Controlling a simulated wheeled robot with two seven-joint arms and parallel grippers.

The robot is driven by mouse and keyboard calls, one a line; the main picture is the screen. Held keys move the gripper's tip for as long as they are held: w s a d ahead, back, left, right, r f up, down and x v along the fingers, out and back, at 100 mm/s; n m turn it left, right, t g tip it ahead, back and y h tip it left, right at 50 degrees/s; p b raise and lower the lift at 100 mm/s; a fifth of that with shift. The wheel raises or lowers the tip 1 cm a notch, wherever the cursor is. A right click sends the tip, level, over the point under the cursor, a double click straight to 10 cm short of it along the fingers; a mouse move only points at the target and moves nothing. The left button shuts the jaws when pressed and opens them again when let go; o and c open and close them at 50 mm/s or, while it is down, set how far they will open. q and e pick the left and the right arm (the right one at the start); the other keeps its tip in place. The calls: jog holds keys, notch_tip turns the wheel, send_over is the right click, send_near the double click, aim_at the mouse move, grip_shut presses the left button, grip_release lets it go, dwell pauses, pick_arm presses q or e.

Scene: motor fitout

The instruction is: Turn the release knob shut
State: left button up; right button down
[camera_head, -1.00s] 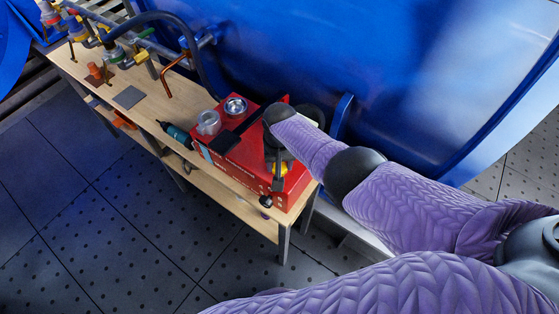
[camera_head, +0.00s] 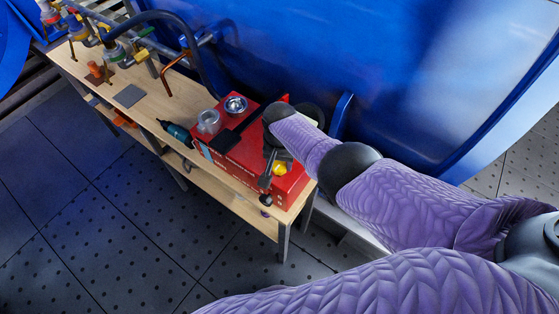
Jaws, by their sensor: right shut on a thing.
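A red machine box (camera_head: 232,160) stands on the right end of the wooden bench. My right gripper (camera_head: 266,180) is over its right front end, with dark fingers pointing down and tilted to the left. It is shut on what looks like the release knob, a small yellow part (camera_head: 281,168) that shows beside the fingers. The fingers and my wrist hide most of the knob, so its turn cannot be read. My left gripper is not in view.
On the box are a clear cup (camera_head: 208,121) and a silver round fitting (camera_head: 235,105). A teal and black tool (camera_head: 176,134) lies left of the box. Pipes with coloured valves (camera_head: 116,52) stand at the bench's far left. A large blue tank (camera_head: 330,60) rises behind.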

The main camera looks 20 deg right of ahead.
aim_at(279, 165)
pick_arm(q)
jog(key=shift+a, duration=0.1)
pick_arm(e)
jog(key=shift+w+r, duration=0.1)
jog(key=shift+w, duration=0.05)
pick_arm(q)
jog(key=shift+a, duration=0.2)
pick_arm(e)
jog(key=shift+c, duration=0.7)
grip_release()
pick_arm(q)
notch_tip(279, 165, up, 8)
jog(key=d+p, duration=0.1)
jog(key=p, duration=0.6)
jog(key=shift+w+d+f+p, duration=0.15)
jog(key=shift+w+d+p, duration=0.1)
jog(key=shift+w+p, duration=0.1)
pick_arm(e)
notch_tip(279, 165, up, 10)
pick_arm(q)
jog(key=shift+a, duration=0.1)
